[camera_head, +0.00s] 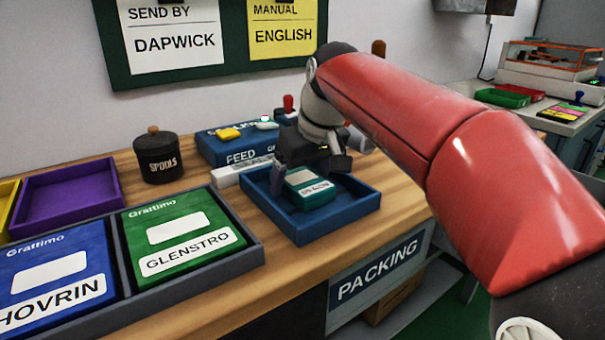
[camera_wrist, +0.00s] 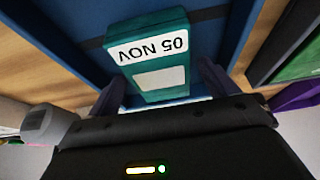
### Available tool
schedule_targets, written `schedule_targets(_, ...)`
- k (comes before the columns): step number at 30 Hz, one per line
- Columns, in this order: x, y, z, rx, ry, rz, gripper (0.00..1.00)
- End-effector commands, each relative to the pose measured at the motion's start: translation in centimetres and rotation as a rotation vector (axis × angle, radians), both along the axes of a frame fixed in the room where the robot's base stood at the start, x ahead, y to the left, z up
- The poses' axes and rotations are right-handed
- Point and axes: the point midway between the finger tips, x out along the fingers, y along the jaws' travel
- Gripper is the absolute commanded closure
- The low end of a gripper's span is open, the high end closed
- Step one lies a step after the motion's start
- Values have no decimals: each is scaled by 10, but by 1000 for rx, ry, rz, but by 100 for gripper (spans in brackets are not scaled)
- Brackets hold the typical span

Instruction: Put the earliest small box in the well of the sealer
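A small teal box (camera_head: 309,188) with a white label lies in a blue tray (camera_head: 338,214) on the bench. In the wrist view the label on the box (camera_wrist: 152,60) reads 05 NOV, upside down. My gripper (camera_head: 307,163) is low over the tray, just behind the box. In the wrist view its dark fingers (camera_wrist: 160,85) are spread apart, one near each side of the box, with a gap visible at the right finger. No other small box shows clearly. I cannot tell for certain which thing is the sealer, and no well is clearly visible.
A black SPOOLS jar (camera_head: 158,156), a purple tray (camera_head: 68,194) and a grey tray (camera_head: 250,256) with Glenstro and Hovrin packs are left. An orange-lidded machine (camera_head: 551,62) stands at far right.

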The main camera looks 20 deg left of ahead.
Motion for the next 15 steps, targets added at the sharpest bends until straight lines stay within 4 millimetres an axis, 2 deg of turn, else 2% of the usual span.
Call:
schedule_targets(8, 0, 0, 2, 0, 0, 0, 15)
schedule_targets(11, -1, -2, 10, 1, -2, 0, 15)
schedule_targets(15, -7, -9, 34, 2, -4, -1, 15)
